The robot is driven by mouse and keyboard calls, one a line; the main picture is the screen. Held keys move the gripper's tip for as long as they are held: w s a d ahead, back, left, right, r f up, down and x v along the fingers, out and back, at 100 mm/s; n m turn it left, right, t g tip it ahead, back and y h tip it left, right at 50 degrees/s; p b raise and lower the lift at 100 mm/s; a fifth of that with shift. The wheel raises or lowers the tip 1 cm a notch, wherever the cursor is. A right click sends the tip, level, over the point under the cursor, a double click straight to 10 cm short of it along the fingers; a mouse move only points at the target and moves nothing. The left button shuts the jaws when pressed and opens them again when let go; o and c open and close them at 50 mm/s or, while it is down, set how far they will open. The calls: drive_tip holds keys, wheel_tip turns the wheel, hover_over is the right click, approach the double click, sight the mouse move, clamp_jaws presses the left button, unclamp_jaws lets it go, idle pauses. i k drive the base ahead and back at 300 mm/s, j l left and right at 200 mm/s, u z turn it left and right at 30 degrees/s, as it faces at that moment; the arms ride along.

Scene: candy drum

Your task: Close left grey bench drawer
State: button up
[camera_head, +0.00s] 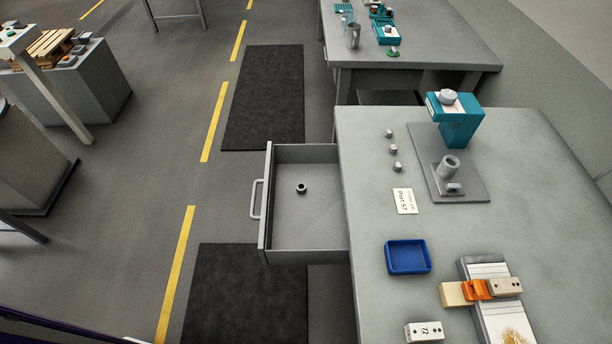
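A grey drawer (309,245) stands pulled out from the left side of the grey bench (370,228). Its front panel faces left and carries a light bar handle (256,198). A small dark ring-shaped part (301,188) lies inside on the drawer floor. The drawer's right end meets the bench edge. My gripper is not in the picture, so its state and its distance from the handle do not show.
Dark floor mats (265,95) lie beside the bench, with a yellow dashed line (177,270) further left. The floor left of the handle is clear. On the bench are a teal press (460,125), a blue tray (428,257) and an orange clamp (476,289).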

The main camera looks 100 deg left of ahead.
sight(309, 228)
drive_tip(key=u, duration=2.5)
drive_tip(key=k+j+u, duration=0.1)
drive_tip(key=j, duration=0.35)
drive_tip(key=k+j+u, duration=0.1)
drive_tip(key=j, duration=0.3)
drive_tip(key=k, duration=0.05)
